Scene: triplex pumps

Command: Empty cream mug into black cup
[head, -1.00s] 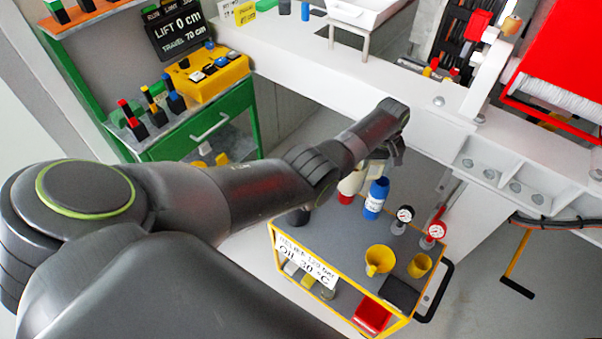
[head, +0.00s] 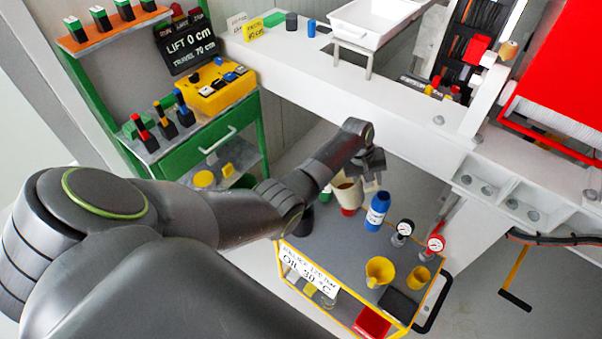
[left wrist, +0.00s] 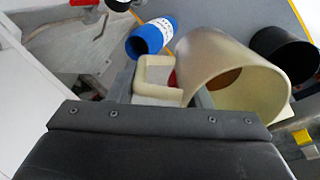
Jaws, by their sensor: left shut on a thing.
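The cream mug (head: 342,197) is held over the cart's grey top in the head view, with its brown inside showing. In the left wrist view the cream mug (left wrist: 225,62) is large, with its mouth towards the lower right and something brown inside. My left gripper (head: 365,172) is shut on the mug's handle (left wrist: 157,92). The black cup (head: 303,222) stands left of the mug in the head view, partly hidden by my left arm. In the left wrist view the black cup (left wrist: 284,55) is just right of the mug. My right gripper is not in view.
A blue bottle (head: 377,212) stands right of the mug. Two gauges (head: 404,228), a yellow jug (head: 379,271) and a small yellow cup (head: 419,277) are further right on the cart (head: 345,252). A red thing (head: 347,211) shows below the mug. The cart's middle is clear.

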